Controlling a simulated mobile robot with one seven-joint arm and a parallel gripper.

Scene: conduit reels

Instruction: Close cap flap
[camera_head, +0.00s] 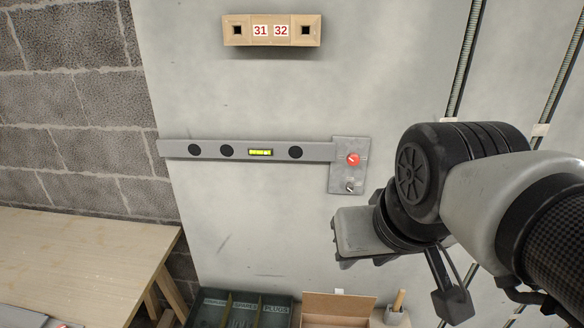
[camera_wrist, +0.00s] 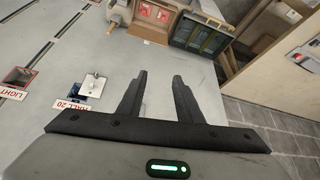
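In the wrist view a light grey plate (camera_wrist: 92,86) with a small dark knob or hole sits at an opening with some blue in it, above a label reading "HALL 20" (camera_wrist: 72,106). It looks like the cap flap, partly over the opening; its exact angle is unclear. My gripper (camera_wrist: 160,76) is open and empty, its two black fingers apart, to the right of the plate and not touching it. In the head view my arm is at the right, and the gripper's fingers and the flap cannot be made out.
A second opening (camera_wrist: 18,76) with a "LIGHT" label is at the wrist view's left. In the head view the grey wall panel carries a spirit level (camera_head: 260,152), a red-knob plate (camera_head: 348,178) and a "31 32" block (camera_head: 271,31). A compartment tray (camera_head: 240,310) and workbench (camera_head: 85,260) stand below.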

